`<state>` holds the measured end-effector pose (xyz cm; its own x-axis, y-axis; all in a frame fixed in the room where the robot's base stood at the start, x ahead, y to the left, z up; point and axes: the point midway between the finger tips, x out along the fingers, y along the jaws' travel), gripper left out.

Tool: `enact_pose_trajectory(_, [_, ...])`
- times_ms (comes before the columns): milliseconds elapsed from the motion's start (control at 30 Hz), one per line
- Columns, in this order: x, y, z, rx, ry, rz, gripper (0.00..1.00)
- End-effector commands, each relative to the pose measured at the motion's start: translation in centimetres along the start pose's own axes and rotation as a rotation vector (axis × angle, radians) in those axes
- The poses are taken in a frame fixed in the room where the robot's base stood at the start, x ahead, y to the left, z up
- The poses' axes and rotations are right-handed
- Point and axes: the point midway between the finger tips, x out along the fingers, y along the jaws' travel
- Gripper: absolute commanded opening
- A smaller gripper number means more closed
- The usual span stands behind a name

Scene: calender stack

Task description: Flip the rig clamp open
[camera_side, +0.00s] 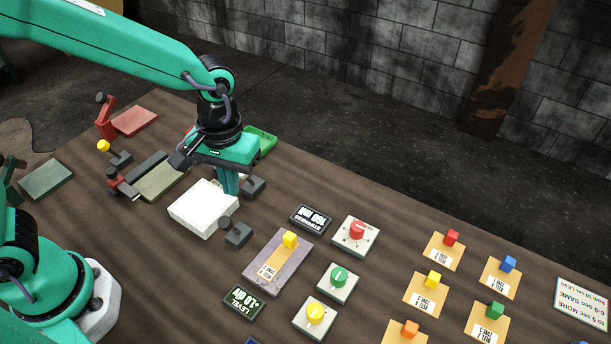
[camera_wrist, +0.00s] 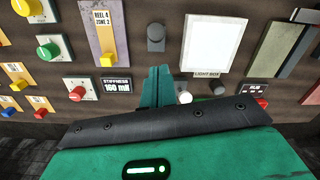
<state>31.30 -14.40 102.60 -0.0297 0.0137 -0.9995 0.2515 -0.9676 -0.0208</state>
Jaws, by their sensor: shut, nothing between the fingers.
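No part in view is labelled as the rig clamp, so I cannot tell for certain which it is. A dark grey block with a round knob (camera_side: 237,232) stands at the near corner of the white light box (camera_side: 200,210); in the wrist view a dark knobbed block (camera_wrist: 155,38) stands left of the light box (camera_wrist: 212,42). A second dark block (camera_side: 254,188) sits just right of my gripper (camera_side: 229,190). My gripper points down beside the far edge of the light box, its fingers together and empty.
Red (camera_side: 135,120), olive (camera_side: 162,182) and dark green pads lie at the left, with upright handled parts beside them. A green tray (camera_side: 262,138) is behind my gripper. Knob plates, a grey slider board (camera_side: 278,262) and tan reel cards fill the right.

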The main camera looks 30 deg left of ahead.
Motion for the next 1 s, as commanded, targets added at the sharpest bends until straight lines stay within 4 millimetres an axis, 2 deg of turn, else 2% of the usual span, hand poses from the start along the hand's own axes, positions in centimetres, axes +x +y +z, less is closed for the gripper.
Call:
enact_pose_trajectory(500, [-4.5, -0.5, 4.0, 0.001, 0.004, 0.001, 0.0])
enact_pose_trajectory(1000, [-5.2, -0.7, 4.8, -0.001, 0.003, -0.001, 0.0])
